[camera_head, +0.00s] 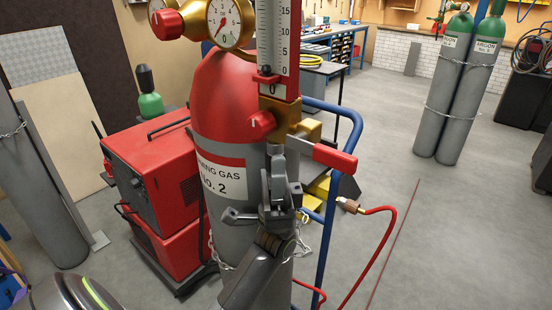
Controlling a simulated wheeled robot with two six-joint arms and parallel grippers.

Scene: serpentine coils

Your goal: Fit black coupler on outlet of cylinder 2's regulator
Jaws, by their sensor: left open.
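Cylinder 2 (228,128) is grey with a red top and a "NO. 2" label, standing upright in the middle. Its regulator has a round gauge (228,22), a tall white flow scale (273,45), a red knob (262,124) and brass body parts (308,128). A red handle-like part (335,158) sticks out to the right below the brass. My left gripper (277,178) is open in front of the cylinder, just below the regulator. It hides part of the cylinder and the area under the regulator. I cannot make out a black coupler. My right gripper is not in view.
A red hose (385,235) with a brass-brown end fitting (349,205) hangs right of the cylinder, by a blue cart frame (325,240). A red welding machine (155,175) stands to the left. Two green-topped cylinders (460,90) stand at back right. The floor right is mostly clear.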

